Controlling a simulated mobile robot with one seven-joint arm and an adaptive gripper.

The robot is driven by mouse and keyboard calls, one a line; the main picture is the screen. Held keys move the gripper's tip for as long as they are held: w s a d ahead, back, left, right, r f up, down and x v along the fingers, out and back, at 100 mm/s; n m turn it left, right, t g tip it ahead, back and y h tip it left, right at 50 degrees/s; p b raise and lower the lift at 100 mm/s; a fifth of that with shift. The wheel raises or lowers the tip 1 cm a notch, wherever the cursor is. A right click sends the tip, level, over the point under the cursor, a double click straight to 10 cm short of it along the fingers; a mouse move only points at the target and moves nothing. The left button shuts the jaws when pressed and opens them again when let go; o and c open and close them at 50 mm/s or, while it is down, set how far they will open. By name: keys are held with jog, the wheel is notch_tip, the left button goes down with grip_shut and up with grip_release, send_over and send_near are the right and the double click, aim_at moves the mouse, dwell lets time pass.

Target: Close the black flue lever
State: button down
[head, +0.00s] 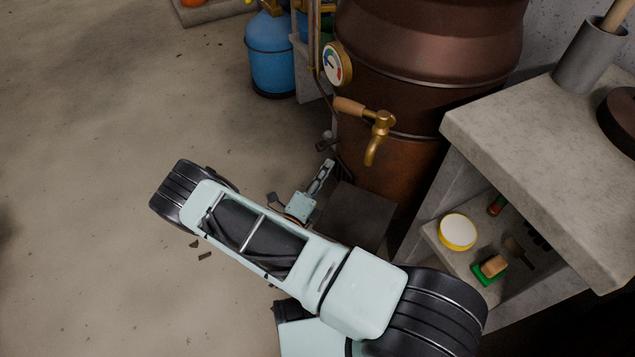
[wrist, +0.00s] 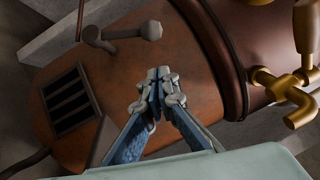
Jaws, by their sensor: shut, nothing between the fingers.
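A dark grey lever with a rounded knob, which looks like the flue lever (wrist: 122,33), shows at the top of the wrist view. It lies in front of the lower part of a brown copper boiler (wrist: 190,70), which also stands at the upper middle of the head view (head: 425,50). My gripper (wrist: 157,88) is shut and empty, its tips over the boiler's lower body. The lever's knob is above and left of the tips in that view, apart from them. In the head view my gripper (head: 326,168) is low beside the boiler, partly hidden by my arm.
A brass tap (head: 378,128) with a wooden handle and a round gauge (head: 337,64) project from the boiler. A dark slotted grate (wrist: 70,100) is left of my gripper in the wrist view. A concrete counter (head: 545,150) stands right; a blue gas bottle (head: 270,55) stands behind. Floor at left is open.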

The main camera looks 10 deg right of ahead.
jog(key=w, duration=0.1)
jog(key=w+r+b, duration=0.1)
jog(key=w, duration=0.3)
jog(key=shift+w+d+r, duration=0.15)
jog(key=shift+w+d, duration=0.1)
jog(key=shift+d, duration=0.15)
jog(key=shift+r, duration=0.2)
